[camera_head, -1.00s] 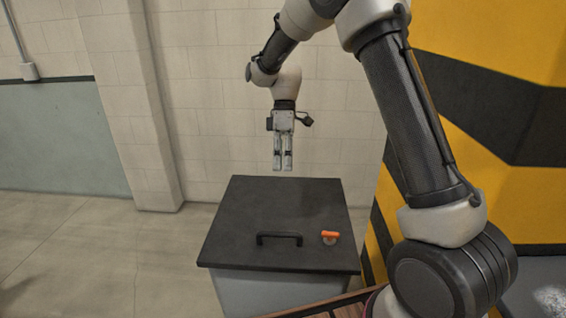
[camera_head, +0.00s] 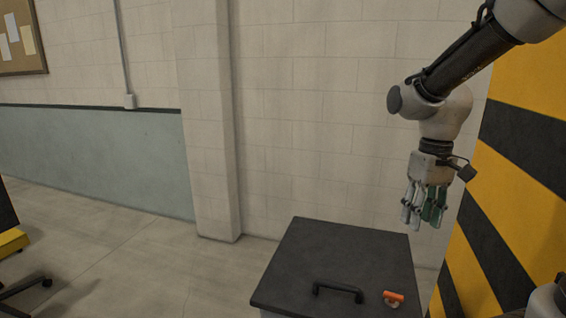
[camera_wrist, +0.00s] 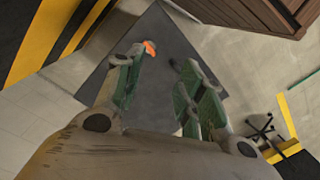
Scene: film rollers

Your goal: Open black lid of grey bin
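The black lid (camera_head: 345,250) lies flat and closed on the grey bin, at the bottom right of the head view. Only a sliver of the bin's body shows there. A black bar handle (camera_head: 338,290) stands near the lid's front edge. An orange-topped piece (camera_head: 393,297) sits to its right, and it also shows in the wrist view (camera_wrist: 150,47). My gripper (camera_head: 422,222) is above the lid's back right area, pointing down, fingers apart and empty. In the wrist view my gripper (camera_wrist: 158,63) is open over the dark lid (camera_wrist: 160,70). The handle is not clear there.
A pale block wall (camera_head: 320,110) with a pillar (camera_head: 208,140) stands behind the bin. A yellow and black striped surface (camera_head: 500,200) is close on the right. Open floor (camera_head: 140,265) lies to the left. A wooden object (camera_wrist: 265,15) shows in the wrist view.

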